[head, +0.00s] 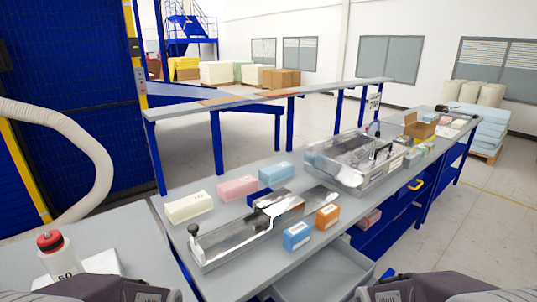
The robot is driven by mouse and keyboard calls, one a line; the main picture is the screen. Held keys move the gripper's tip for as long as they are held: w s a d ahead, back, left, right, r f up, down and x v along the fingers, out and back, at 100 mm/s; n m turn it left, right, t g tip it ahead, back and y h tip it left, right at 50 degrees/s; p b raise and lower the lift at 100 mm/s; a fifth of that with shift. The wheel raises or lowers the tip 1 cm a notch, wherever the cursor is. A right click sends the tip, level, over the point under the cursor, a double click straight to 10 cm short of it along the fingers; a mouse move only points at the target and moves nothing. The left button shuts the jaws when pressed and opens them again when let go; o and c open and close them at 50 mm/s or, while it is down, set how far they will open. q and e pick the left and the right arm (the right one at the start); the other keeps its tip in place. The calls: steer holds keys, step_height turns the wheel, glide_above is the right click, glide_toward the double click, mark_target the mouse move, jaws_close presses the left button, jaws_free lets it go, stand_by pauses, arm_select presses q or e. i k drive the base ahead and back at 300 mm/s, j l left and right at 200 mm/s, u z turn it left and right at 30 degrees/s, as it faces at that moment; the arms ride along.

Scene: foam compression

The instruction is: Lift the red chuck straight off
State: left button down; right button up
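A red top piece (50,240), which looks like the red chuck, sits upright on a pale bottle-like body (62,261) at the lower left of the head view. I cannot tell how the red piece is joined to the body. Grey and dark parts of my two arms show at the bottom edge. Neither gripper shows, and nothing is seen touching the red piece.
A workbench to the right bears a metal fixture (235,232), pink (237,188), cream (188,207), blue (297,236) and orange (327,215) blocks, and a clear-sided machine (350,160). A white hose (85,150) hangs at the left.

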mark_target(51, 244)
steer(key=z, duration=1.15)
steer(key=u, duration=2.9)
